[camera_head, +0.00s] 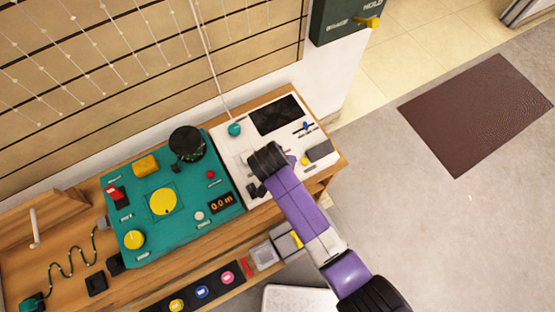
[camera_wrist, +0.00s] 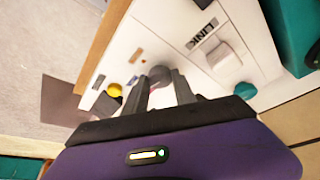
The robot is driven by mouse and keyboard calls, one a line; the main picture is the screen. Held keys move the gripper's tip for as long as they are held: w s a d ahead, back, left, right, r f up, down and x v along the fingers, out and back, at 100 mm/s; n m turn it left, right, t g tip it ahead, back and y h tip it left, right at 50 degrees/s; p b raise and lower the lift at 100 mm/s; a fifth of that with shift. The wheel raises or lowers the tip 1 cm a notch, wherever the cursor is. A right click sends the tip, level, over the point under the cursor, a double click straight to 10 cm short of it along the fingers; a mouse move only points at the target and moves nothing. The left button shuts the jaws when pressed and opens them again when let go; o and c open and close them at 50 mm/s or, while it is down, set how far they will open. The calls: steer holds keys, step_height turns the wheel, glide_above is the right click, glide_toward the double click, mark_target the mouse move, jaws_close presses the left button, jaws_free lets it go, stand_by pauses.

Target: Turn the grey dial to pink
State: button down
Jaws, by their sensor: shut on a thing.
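The grey dial (camera_wrist: 160,75) is a round knob on the white panel, seen in the wrist view between my fingertips. My gripper (camera_wrist: 159,84) is shut on it, with one dark finger on each side. In the head view my purple arm reaches to the white panel (camera_head: 232,143), and my gripper (camera_head: 258,180) covers the dial there. I cannot tell which colour the dial points to. Small coloured marks around it are too blurred to read.
The white panel also carries a dark screen (camera_head: 275,115), a teal knob (camera_head: 235,129), a yellow knob (camera_wrist: 114,90) and a grey block (camera_head: 319,150). A teal panel (camera_head: 140,208) with yellow parts lies to the left. Open floor lies to the right.

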steer(key=shift+a+m+h+b, duration=0.15)
steer(key=shift+m+h+b, duration=0.3)
steer(key=shift+m, duration=0.95)
steer(key=c, duration=1)
jaws_free()
steer(key=shift+r, duration=0.1)
steer(key=v, duration=0.7)
steer(key=shift+a+r, duration=0.1)
steer(key=shift+r, duration=0.25)
